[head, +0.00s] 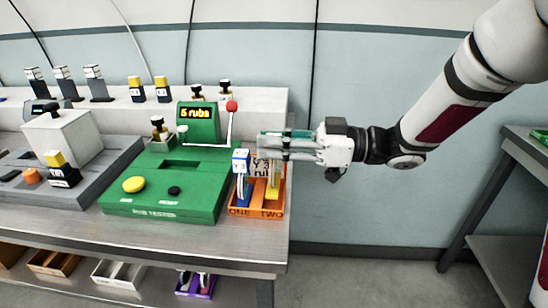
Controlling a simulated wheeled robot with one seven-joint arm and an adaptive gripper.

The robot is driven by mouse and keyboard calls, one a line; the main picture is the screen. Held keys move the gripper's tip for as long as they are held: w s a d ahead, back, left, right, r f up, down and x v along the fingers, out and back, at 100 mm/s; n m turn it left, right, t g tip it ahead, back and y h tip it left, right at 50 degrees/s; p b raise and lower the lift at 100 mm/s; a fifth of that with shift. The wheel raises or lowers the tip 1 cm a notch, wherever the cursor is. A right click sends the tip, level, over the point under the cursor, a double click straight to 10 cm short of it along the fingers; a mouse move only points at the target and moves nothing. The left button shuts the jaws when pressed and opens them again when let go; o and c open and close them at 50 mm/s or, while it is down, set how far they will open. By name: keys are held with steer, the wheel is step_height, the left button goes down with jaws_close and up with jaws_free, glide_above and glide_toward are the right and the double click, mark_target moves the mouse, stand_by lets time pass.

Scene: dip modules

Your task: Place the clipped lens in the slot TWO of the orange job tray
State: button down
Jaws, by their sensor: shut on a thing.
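The orange job tray (262,212) sits at the right end of the bench, with ONE and TWO lettered on its front wall. A blue and white piece (241,178) stands upright in the left part, above ONE. My gripper (271,146) reaches in from the right, over the tray's right part, with its fingers level. It is shut on an upright yellow piece, which seems to be the clipped lens (272,189). The yellow piece hangs below the fingers on the TWO side. Its upper part is hidden by the fingers, and I cannot tell whether its foot touches the tray floor.
A green rub tester (165,195) with a lit display (197,113) and red-knobbed lever (232,106) stands left of the tray. A white card with lettering (261,169) is behind the yellow piece. Bins sit on the lower shelf. The floor right of the bench is clear.

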mark_target(273, 163)
steer(key=shift+s+f+b, duration=0.1)
steer(key=shift+f+b, duration=0.3)
steer(key=shift+f, duration=1.35)
steer(key=shift+f, duration=0.15)
steer(key=c, duration=1.2)
jaws_free()
